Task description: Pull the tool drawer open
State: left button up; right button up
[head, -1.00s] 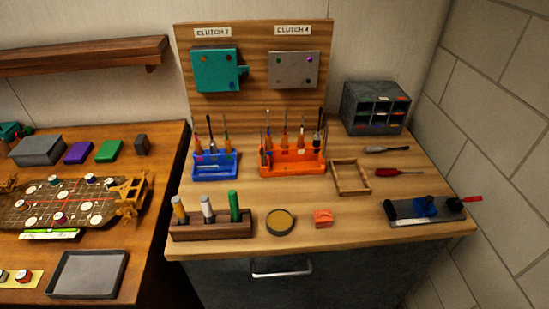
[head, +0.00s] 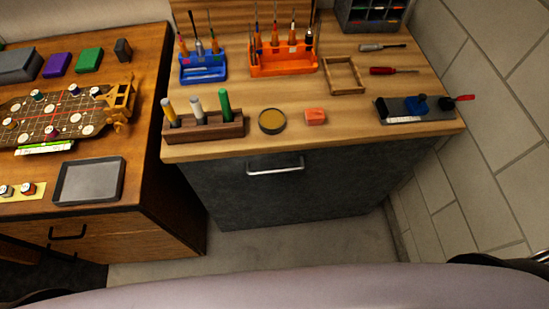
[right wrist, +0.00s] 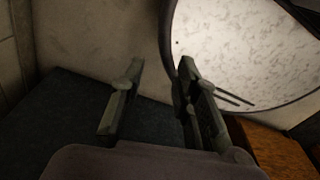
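The dark grey drawer front (head: 330,185) is under the wooden top of the right-hand bench in the head view. Its silver bar handle (head: 275,166) sits near its upper edge, and the front looks flush with the cabinet. My right gripper (right wrist: 160,70) shows in the right wrist view with its two fingers apart and nothing between them. A dark surface lies beyond the fingers, and no handle shows there. Neither gripper shows in the head view, and my left gripper is not seen.
On the bench top (head: 350,110) are a pen block (head: 205,132), a round tin (head: 272,121), a red block (head: 315,117) and screwdrivers. A wooden desk (head: 150,190) stands left, with a black handle (head: 68,233). A brick wall (head: 490,130) bounds the right. Floor (head: 300,243) shows before the cabinet.

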jog(key=w+a+r+n+t+y+b, duration=0.1)
jog(key=w+a+r+n+t+b, duration=0.25)
jog(key=w, duration=0.65)
jog(key=n+t+y+b, duration=0.3)
jog(key=n+t+y, duration=0.3)
jog(key=n+t, duration=0.7)
send_near(276, 171)
jog(key=w+a+n+g+p, duration=0.1)
jog(key=w, duration=0.2)
jog(key=w+a+n+g+p, duration=0.1)
jog(key=w, duration=0.2)
jog(key=w+a+n+g+p, duration=0.1)
jog(key=w, duration=0.2)
jog(key=shift+w+a, duration=0.3)
jog(key=shift+c, duration=0.6)
grip_shut()
